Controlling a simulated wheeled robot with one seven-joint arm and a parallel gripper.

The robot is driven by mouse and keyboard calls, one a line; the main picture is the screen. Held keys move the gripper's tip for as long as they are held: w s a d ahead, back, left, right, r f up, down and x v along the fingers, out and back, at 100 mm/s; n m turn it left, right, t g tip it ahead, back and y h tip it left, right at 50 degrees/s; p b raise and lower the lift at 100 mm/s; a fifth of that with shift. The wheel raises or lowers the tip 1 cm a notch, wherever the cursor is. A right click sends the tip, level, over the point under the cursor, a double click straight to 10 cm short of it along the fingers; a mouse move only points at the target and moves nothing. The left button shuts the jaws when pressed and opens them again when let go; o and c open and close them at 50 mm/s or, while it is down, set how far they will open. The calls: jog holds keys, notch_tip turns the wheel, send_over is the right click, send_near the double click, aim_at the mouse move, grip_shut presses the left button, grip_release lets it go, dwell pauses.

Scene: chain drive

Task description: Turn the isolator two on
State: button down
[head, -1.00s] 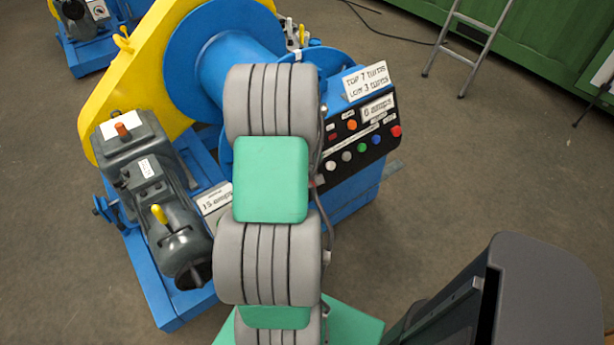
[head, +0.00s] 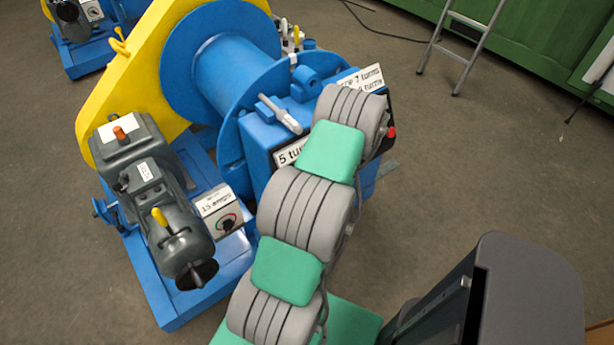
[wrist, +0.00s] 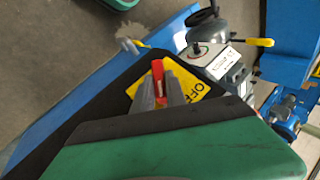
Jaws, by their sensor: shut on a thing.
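In the wrist view a red handle (wrist: 158,72) stands in front of a yellow plate (wrist: 196,86) marked OFF. My gripper (wrist: 158,88) is shut on the red handle, its grey fingers on either side of it. The handle's lower part and part of the plate are hidden by the fingers. I cannot read a number for this isolator. In the head view my gripper and the handle are hidden behind my arm.
A blue winch drum (head: 235,65) with a yellow guard (head: 110,75) stands beyond my arm. A grey motor (head: 165,210) is at left, beside a dial box (head: 222,212). A ladder (head: 465,45) stands at the back right.

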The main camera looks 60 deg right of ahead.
jog(key=shift+s+d+m+t+y+p, duration=0.1)
jog(key=shift+d+m+t+y+p, duration=0.1)
jog(key=shift+m+t+y+p, duration=0.4)
dwell(0.3)
jog(key=c, duration=1.4)
grip_release()
jog(key=shift+f, duration=0.1)
jog(key=shift+o, duration=0.2)
jog(key=v, duration=0.7)
jog(key=shift+s+r+p, duration=0.25)
jog(key=shift+r+p, duration=0.05)
jog(key=shift+p, duration=0.05)
jog(key=shift+d, duration=0.15)
